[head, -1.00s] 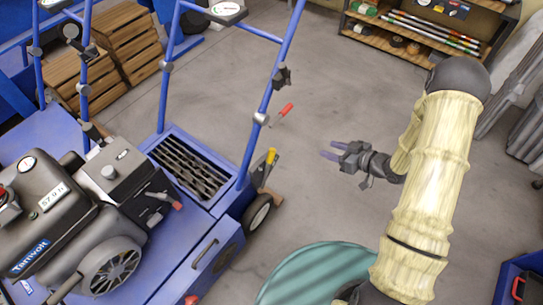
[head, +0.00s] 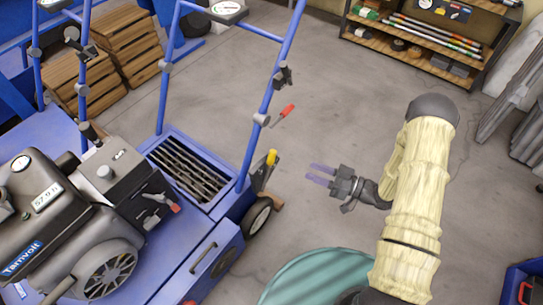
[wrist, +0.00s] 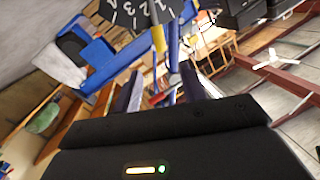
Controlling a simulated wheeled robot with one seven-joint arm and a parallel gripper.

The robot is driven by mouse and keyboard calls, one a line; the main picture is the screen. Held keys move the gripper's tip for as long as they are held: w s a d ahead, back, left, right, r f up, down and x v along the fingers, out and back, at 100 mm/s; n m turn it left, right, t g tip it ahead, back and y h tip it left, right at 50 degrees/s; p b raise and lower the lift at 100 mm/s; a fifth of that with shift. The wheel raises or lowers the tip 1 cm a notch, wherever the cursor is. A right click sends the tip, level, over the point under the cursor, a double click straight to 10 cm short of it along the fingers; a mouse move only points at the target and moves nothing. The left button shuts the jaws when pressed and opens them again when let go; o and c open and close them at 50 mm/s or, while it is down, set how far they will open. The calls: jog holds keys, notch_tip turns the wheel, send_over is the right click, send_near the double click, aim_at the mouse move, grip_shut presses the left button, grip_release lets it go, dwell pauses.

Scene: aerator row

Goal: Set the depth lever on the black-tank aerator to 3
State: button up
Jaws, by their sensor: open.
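The aerator (head: 200,260) with the black tank (head: 35,205) stands at the left in the head view. A lever with a yellow grip (head: 271,158) sticks up by its rear wheel. In the wrist view a dark dial (wrist: 140,12) with white numbers, among them 1, 2 and 3, is cut by the top edge, with a yellow piece (wrist: 158,38) just below it. The lever's setting cannot be read. My gripper (head: 316,175) is open and empty, pointing left toward the lever, apart from it. Its fingers (wrist: 160,92) also show in the wrist view.
A red-handled part (head: 287,110) juts from the blue handlebar (head: 270,95). A teal round object (head: 315,280) lies below my arm. A shelf (head: 420,55) stands at the back, with wooden crates (head: 115,45) at the back left. The floor between machine and shelf is clear.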

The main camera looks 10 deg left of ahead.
aim_at(272, 156)
jog(key=w+a+b, duration=0.1)
jog(key=a, duration=0.3)
jog(key=a+b, duration=0.2)
jog(key=a, duration=0.3)
jog(key=w+a+b, duration=0.1)
jog(key=a+b, duration=0.1)
jog(key=a, duration=0.3)
jog(key=shift+w+f, duration=0.15)
jog(key=shift+w, duration=0.2)
jog(key=shift+a, duration=0.45)
jog(key=shift+c, duration=0.4)
grip_shut()
